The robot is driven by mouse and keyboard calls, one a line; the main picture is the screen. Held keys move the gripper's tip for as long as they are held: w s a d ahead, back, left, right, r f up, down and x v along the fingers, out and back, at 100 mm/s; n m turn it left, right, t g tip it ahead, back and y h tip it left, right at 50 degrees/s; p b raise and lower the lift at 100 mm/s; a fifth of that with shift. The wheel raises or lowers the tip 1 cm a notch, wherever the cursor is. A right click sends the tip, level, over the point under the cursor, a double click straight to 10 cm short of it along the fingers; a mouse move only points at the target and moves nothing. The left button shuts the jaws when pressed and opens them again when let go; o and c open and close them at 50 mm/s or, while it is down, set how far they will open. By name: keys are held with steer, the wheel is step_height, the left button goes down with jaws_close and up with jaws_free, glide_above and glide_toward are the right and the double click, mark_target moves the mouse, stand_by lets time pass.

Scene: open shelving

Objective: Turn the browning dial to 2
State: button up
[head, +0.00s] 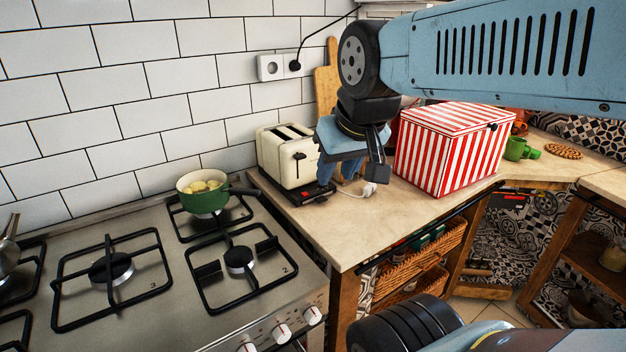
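The cream toaster (283,158) stands on the counter against the tiled wall, with two slots on top and a dark lever on its front side. Its base is dark, with a small red spot near the bottom. I cannot make out the browning dial or its setting in this view. My gripper (339,173) hangs from the upper right, just right of the toaster's front. Its blue fingers point down with a gap between them, and nothing shows held. I cannot tell whether it touches the toaster.
A red-and-white striped box (450,150) stands right of my gripper. A white plug (369,190) lies on the counter, and a wooden board (326,92) leans behind. A green pot (208,192) sits on the stove (150,310) at left. The counter's front stretch is clear.

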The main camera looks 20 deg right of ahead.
steer(key=shift+f, duration=0.1)
steer(key=w+a+f+m+g+y, duration=0.2)
steer(key=w+f+m+g+y, duration=0.1)
steer(key=w+f+m+y, duration=0.9)
steer(key=w+d+f+m+t+h, duration=0.2)
steer(key=w+d+f+m+t, duration=0.2)
steer(key=d+m, duration=0.2)
steer(key=w+d+f+m+t+h, duration=0.1)
steer(key=w+d+f+m+t, duration=0.2)
steer(key=d+f+m+t, duration=0.2)
steer(key=w+d+f+m+t+h, duration=0.2)
steer(key=w+d+f+m+t, duration=0.2)
steer(key=d+m, duration=0.4)
steer(key=shift+w+d+f+m+t+h, duration=0.2)
steer(key=shift+d+t, duration=0.1)
steer(key=shift+d, duration=0.5)
steer(key=shift+w+d+f+m+t+h, duration=0.1)
steer(key=shift+d+f+m+t, duration=0.15)
steer(key=shift+d, duration=0.55)
steer(key=x, duration=1.3)
steer(key=shift+w+a+r, duration=0.1)
steer(key=shift+w, duration=0.25)
jaws_close()
